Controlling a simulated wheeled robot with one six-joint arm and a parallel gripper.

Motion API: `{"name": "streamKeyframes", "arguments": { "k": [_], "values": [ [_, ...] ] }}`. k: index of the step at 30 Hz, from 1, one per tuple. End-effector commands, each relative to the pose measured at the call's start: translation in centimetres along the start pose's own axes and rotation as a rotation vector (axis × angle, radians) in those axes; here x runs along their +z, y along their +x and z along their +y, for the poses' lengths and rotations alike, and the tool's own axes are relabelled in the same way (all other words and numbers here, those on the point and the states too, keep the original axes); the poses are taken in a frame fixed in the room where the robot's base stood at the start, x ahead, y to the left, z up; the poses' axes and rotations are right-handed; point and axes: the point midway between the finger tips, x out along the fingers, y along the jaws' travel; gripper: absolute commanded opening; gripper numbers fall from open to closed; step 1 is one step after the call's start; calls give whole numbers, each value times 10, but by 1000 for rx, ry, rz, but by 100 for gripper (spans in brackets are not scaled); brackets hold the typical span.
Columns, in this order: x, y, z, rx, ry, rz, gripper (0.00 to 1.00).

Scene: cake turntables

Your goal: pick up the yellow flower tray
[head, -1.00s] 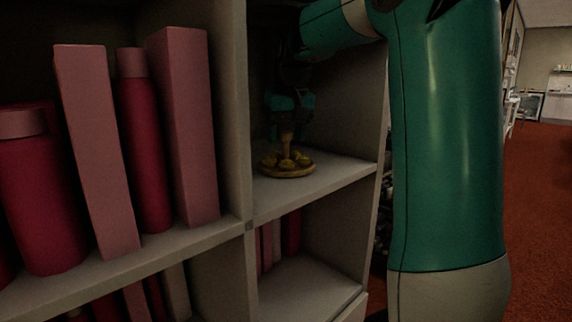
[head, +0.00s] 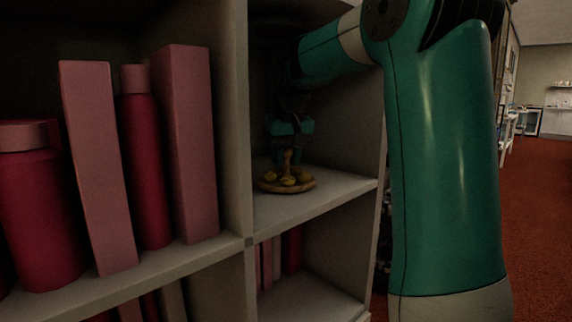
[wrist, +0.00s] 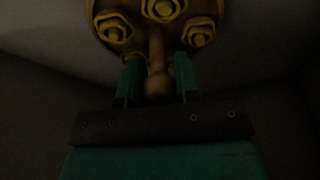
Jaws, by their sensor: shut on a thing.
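The yellow flower tray (head: 288,186) is a round wooden plate with several yellow flowers and an upright post in its middle. It is in the right-hand shelf compartment, at or just above the shelf board; I cannot tell if it touches. My gripper (head: 287,158) is over the tray, pointing down, shut on its central post. In the wrist view the tray (wrist: 115,27) fills the top, and the teal fingers of my gripper (wrist: 157,75) stand on both sides of the post. The far side of the tray is hidden.
The shelf board (head: 330,197) around the tray is clear. A divider (head: 233,110) stands close at left and a side wall (head: 350,130) at right. Red bottles (head: 147,160) and pink boxes (head: 190,140) fill the left compartment.

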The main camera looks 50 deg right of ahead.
Motion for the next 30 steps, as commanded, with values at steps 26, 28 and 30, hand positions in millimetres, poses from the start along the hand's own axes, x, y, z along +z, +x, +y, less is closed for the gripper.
{"name": "streamKeyframes", "arguments": {
  "k": [26, 28, 30],
  "values": [
    [114, -69, 54, 3, 7, 3, 0],
    [129, -73, 60, 3, 8, 3, 0],
    [126, -78, 60, -3, 1, -3, 0]
  ]
}}
